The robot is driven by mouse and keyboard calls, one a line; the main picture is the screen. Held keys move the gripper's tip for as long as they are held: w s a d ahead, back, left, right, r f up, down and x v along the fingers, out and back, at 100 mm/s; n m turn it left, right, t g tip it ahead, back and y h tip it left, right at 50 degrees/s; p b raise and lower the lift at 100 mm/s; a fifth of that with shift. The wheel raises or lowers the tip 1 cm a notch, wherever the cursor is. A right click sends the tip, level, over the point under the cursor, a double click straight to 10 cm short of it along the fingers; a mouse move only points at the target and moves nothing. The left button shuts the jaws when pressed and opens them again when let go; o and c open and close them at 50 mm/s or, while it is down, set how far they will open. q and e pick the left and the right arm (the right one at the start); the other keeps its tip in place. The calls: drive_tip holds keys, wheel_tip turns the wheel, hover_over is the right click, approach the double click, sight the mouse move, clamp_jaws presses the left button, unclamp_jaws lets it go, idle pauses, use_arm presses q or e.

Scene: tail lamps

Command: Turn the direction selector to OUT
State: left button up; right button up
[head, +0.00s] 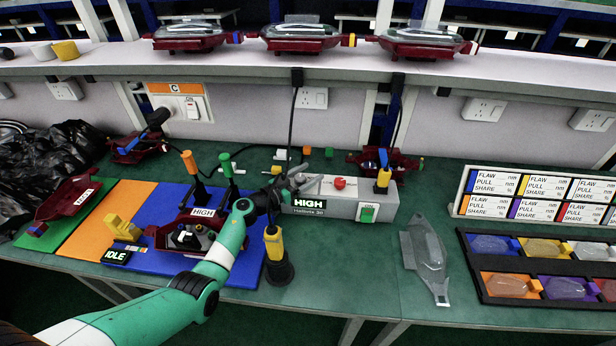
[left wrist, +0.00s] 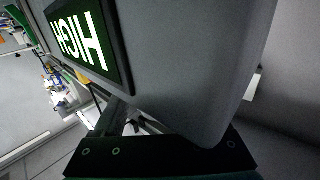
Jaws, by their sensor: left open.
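A grey control box (head: 330,204) stands on the green bench with a lit HIGH display on its front. A red knob (head: 340,183) sits on its top and looks like the direction selector; its markings are too small to read. My left gripper (head: 297,182) is open at the box's left end, left of the red knob. The left wrist view shows the box side (left wrist: 190,60) very close, with the display (left wrist: 90,42) upside down. The knob is not visible there. My right gripper is not in view.
A yellow-and-black tool (head: 273,243) stands beside my wrist. A clear lens (head: 427,260) lies right of the box. A dark tray (head: 488,318) and label board (head: 540,195) are further right.

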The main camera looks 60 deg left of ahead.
use_arm(q)
clamp_jaws()
drive_tip(key=shift+h, duration=0.3)
drive_tip(key=shift+d+m+h, duration=0.1)
drive_tip(key=shift+m+h, duration=0.5)
drive_tip(key=shift+f+m+h, duration=0.15)
drive_tip(key=shift+m+h, duration=0.25)
drive_tip(key=shift+h, duration=0.4)
drive_tip(key=m+h+b, duration=0.2)
drive_tip(key=shift+d+f+h+b, duration=0.2)
drive_tip(key=shift+d+h+b, duration=0.15)
drive_tip(key=shift+h+b, duration=0.05)
drive_tip(key=shift+d+r+m+h+b, duration=0.2)
drive_tip(key=shift+m+h+b, duration=0.1)
drive_tip(key=shift+h, duration=0.2)
drive_tip(key=shift+r, duration=0.1)
